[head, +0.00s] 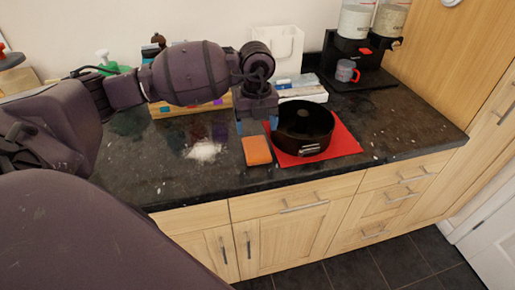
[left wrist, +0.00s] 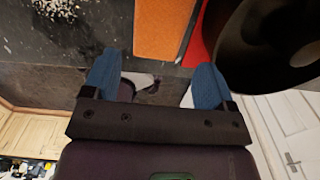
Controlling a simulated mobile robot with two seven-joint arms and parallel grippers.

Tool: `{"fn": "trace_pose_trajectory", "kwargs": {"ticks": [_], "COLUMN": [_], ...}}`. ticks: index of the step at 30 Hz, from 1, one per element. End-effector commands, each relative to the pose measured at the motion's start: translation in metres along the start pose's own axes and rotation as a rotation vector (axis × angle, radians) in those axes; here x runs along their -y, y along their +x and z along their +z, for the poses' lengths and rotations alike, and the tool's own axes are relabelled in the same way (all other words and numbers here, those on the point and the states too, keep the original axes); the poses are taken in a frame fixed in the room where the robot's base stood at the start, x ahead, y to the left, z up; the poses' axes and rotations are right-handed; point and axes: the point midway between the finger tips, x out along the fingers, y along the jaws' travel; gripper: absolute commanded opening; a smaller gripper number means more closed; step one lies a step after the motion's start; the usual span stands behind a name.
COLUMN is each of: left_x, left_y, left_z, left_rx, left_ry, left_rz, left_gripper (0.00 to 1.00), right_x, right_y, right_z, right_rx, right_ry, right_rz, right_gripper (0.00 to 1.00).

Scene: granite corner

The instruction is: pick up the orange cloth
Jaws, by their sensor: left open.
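The orange cloth (head: 257,151) lies flat on the dark granite counter, near its front edge and just left of the red mat. In the left wrist view the orange cloth (left wrist: 165,27) is at the top middle, beyond my fingertips. My left gripper (head: 257,124) is above and behind the cloth in the head view, with its blue fingers pointing down. In the left wrist view my left gripper (left wrist: 153,75) has its two blue fingers wide apart, with nothing between them. My right gripper is not in view.
A black pan (head: 304,119) stands on the red mat (head: 346,139), close to the right of my left gripper. White crumbs (head: 205,151) lie left of the cloth. The counter's right front is mostly clear.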

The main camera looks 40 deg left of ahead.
Motion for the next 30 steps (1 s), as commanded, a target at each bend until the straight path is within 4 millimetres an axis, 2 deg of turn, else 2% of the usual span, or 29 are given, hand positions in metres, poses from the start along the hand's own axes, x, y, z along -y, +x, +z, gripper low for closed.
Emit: {"fn": "trace_pose_trajectory", "kwargs": {"ticks": [3, 11, 19, 28, 30], "left_x": [0.000, -0.001, -0.001, -0.001, -0.001], "left_y": [0.018, 0.034, 0.070, 0.075, 0.075], "left_z": [0.000, -0.001, -0.002, -0.001, -0.001], "left_rx": [-0.003, -0.004, -0.004, -0.001, -0.001], "left_ry": [-0.001, 0.000, 0.000, 0.001, 0.000], "left_rz": [0.001, 0.001, -0.001, -0.002, -0.002], "left_gripper": [0.79, 0.79, 0.79, 0.79, 0.68], "right_x": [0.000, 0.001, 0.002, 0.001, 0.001], "right_y": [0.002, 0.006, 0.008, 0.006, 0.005], "right_z": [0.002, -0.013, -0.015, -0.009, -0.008], "right_rx": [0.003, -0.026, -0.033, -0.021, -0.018], "right_ry": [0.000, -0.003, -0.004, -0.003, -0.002], "right_rz": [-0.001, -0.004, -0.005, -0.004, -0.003], "right_gripper": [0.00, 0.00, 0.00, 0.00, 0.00]}}
